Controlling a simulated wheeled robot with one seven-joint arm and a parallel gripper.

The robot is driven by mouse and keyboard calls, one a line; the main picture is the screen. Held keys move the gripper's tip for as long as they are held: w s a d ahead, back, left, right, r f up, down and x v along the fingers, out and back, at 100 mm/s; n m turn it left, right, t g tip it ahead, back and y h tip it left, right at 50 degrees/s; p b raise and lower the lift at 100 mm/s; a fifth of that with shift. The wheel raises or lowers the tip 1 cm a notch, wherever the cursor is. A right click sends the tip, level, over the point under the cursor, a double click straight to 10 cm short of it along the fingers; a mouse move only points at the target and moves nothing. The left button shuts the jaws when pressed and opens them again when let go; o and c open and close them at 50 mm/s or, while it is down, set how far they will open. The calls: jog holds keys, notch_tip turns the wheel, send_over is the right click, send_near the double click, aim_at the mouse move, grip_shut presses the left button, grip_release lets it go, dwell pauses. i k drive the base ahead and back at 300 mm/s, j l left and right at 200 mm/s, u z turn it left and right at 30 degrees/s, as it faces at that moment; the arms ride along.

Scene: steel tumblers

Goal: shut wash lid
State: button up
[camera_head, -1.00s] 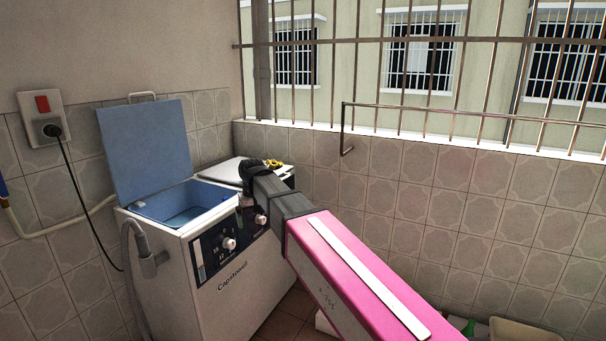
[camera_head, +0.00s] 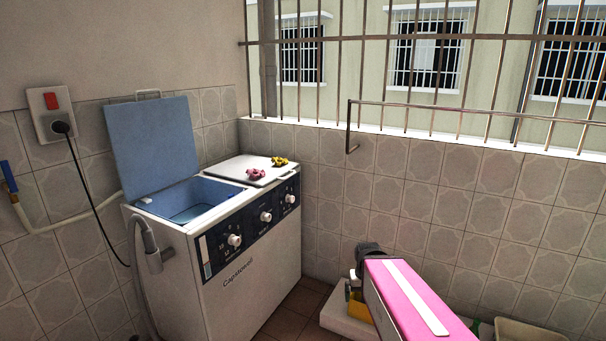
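The wash lid (camera_head: 153,145) is a blue panel standing raised at the back left of the white twin-tub washing machine (camera_head: 252,269). The wash tub (camera_head: 197,200) below it is uncovered. My gripper (camera_head: 350,286) is at the end of my pink arm, low and to the right of the machine, apart from it. The gripper is small and dark here, and its fingers cannot be made out clearly.
The machine's right lid (camera_head: 245,168) is down, with a pink item (camera_head: 256,174) and a yellow item (camera_head: 280,161) on it. A grey hose (camera_head: 139,255) hangs at the machine's left. A white ledge (camera_head: 342,321) and yellow object (camera_head: 357,306) are near my gripper. A tiled wall stands behind.

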aim_at(153, 141)
jog(key=u, duration=1.45)
